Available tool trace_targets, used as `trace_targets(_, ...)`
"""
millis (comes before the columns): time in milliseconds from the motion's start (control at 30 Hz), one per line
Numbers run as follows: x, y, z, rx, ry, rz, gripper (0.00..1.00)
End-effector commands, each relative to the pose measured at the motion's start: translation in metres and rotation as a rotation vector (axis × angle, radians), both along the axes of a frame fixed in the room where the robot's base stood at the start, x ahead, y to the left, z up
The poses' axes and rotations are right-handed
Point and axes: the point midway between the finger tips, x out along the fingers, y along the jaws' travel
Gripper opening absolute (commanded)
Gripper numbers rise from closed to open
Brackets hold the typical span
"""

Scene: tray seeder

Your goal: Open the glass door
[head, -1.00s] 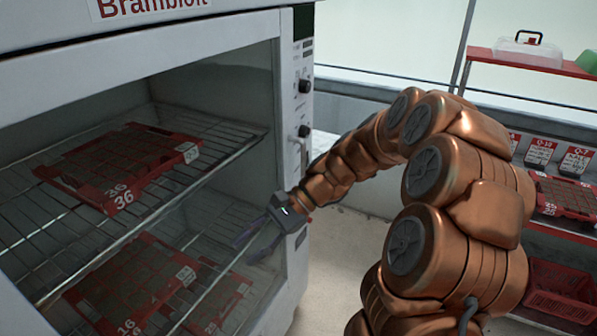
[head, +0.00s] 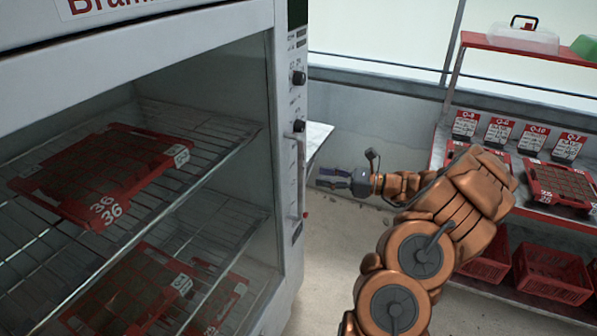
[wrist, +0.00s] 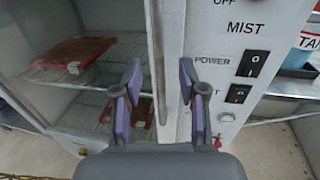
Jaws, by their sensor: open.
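The glass door (head: 230,110) fronts the large white cabinet (head: 170,40) at left in the head view and looks closed. A slim vertical handle (head: 299,175) runs along the cabinet's right side, below two black knobs. My gripper (head: 320,178) is open and empty, just right of the handle in the head view, pointing left and apart from it as far as I can tell. In the wrist view, my gripper's (wrist: 158,80) two fingers are spread, with a narrow vertical bar (wrist: 157,60) between them in the picture; its depth is unclear.
Red trays (head: 105,170) rest on wire racks inside the cabinet. A control panel (wrist: 240,70) with power switches is right of the fingers in the wrist view. At right, a shelf (head: 555,210) holds trays and labels, with red crates (head: 550,272) below.

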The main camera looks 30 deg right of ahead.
Motion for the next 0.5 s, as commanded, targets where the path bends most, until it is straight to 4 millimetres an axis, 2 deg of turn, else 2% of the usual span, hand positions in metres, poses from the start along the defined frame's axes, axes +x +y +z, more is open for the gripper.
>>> trace_targets(500,0.048,0.045,0.001,-0.001,0.001,0.004,0.41)
